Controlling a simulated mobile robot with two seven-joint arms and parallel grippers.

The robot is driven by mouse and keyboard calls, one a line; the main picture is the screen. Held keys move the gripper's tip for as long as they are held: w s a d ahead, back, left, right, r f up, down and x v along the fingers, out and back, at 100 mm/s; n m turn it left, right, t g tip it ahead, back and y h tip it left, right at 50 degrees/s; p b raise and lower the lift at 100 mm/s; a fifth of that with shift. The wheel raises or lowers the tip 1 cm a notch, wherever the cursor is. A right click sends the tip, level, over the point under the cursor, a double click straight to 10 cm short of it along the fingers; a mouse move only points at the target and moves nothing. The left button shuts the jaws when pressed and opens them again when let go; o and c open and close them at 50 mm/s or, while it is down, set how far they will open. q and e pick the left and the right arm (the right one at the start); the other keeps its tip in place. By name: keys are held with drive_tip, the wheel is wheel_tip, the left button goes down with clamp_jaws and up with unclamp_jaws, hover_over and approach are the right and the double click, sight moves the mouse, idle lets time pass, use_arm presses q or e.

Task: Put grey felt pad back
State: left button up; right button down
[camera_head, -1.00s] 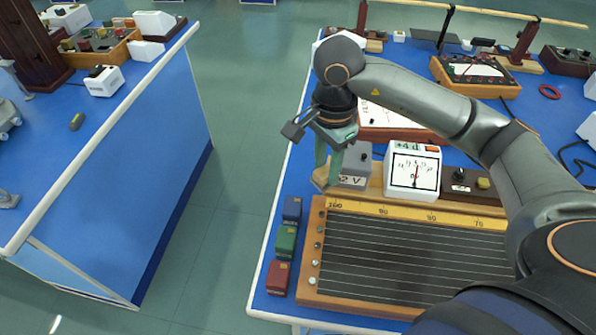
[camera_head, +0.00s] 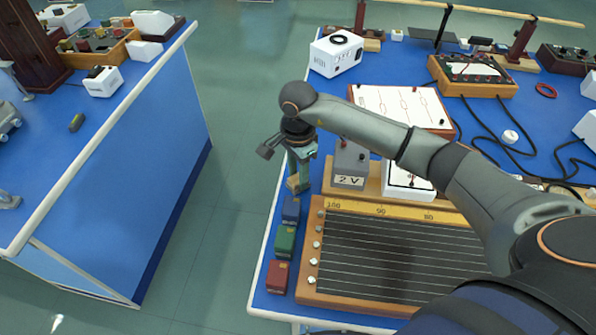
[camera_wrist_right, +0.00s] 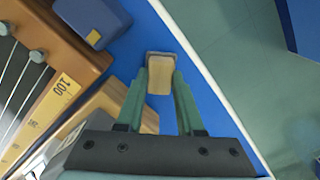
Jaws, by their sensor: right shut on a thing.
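My right gripper (camera_head: 299,174) points down near the left edge of the right bench, beyond a row of small blocks. It is shut on a small tan block with a grey face, which I take to be the grey felt pad (camera_head: 295,186). In the right wrist view the pad (camera_wrist_right: 159,101) sits between the green fingers (camera_wrist_right: 160,78), its grey end at the tips, over blue bench top beside the pale edge strip. I cannot tell whether it touches the bench. My left gripper is not in view.
Blue (camera_head: 291,209), green (camera_head: 285,240) and red (camera_head: 278,276) blocks line the bench's left side. The stringed wooden board (camera_head: 400,258) and the grey 2 V box (camera_head: 350,165) stand to the right. Floor separates this bench from the left bench (camera_head: 160,150).

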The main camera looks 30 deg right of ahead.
drive_tip(key=shift+f, duration=0.15)
drive_tip(key=c, duration=0.5)
unclamp_jaws()
drive_tip(key=shift+c, duration=0.2)
wheel_tip(320, 180, up, 12)
drive_tip(key=shift+r+b, duration=0.25)
drive_tip(key=shift+b, duration=0.05)
